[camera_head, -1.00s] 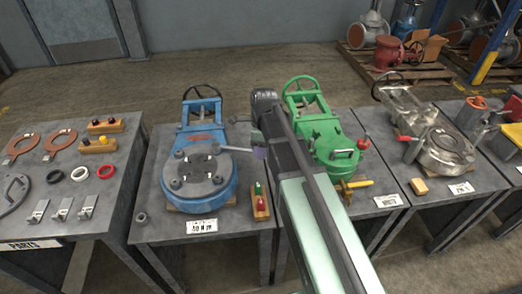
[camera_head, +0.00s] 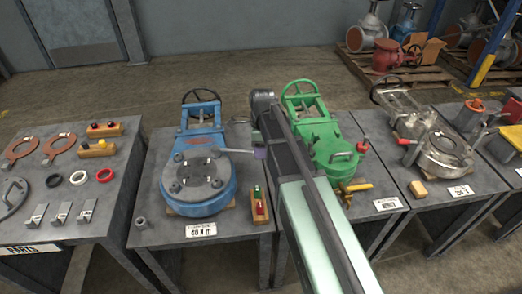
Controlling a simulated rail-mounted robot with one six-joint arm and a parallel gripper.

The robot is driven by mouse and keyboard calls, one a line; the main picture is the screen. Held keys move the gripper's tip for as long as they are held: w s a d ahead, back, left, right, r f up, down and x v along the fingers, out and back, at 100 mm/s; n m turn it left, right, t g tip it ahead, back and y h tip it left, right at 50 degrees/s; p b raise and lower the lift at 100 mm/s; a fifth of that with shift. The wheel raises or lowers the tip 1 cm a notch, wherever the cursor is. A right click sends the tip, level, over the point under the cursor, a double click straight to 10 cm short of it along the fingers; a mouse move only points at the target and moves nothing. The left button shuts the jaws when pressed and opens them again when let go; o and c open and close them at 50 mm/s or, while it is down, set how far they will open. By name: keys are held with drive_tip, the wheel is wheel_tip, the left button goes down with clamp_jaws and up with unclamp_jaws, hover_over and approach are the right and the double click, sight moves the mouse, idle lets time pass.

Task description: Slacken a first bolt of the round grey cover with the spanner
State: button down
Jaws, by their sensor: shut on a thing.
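The round grey cover (camera_head: 195,176) lies on the blue valve (camera_head: 203,208) on the middle table. Several bolts sit around its rim, among them one at the front left (camera_head: 175,187) and one at the front right (camera_head: 217,183). The grey spanner (camera_head: 236,152) lies almost level, its left end at the cover's back right bolt. Whether it is seated on that bolt is too small to tell. My gripper (camera_head: 260,154) is at the spanner's right end, shut on it, right of the cover. My arm hides most of the gripper.
A block with red and green pegs (camera_head: 258,205) stands right of the blue valve. A loose nut (camera_head: 142,223) lies at front left. The green valve (camera_head: 330,140) stands close behind my arm at right. The parts table (camera_head: 50,225) is at left.

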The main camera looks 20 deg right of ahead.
drive_tip(key=shift+w, duration=0.1)
drive_tip(key=shift+w+d+n, duration=0.3)
drive_tip(key=shift+w+n, duration=0.2)
drive_tip(key=shift+w, duration=0.1)
drive_tip(key=shift+w+d+n, duration=0.2)
drive_tip(key=shift+w+n, duration=0.4)
drive_tip(key=shift+w, duration=0.15)
drive_tip(key=shift+w, duration=0.1)
idle(0.4)
drive_tip(key=shift+w+d+n+h, duration=0.1)
drive_tip(key=shift+w+n+h, duration=0.2)
drive_tip(key=shift+w+n, duration=0.35)
drive_tip(key=shift+w, duration=0.15)
drive_tip(key=shift+w+n, duration=0.55)
drive_tip(key=shift+w, duration=0.1)
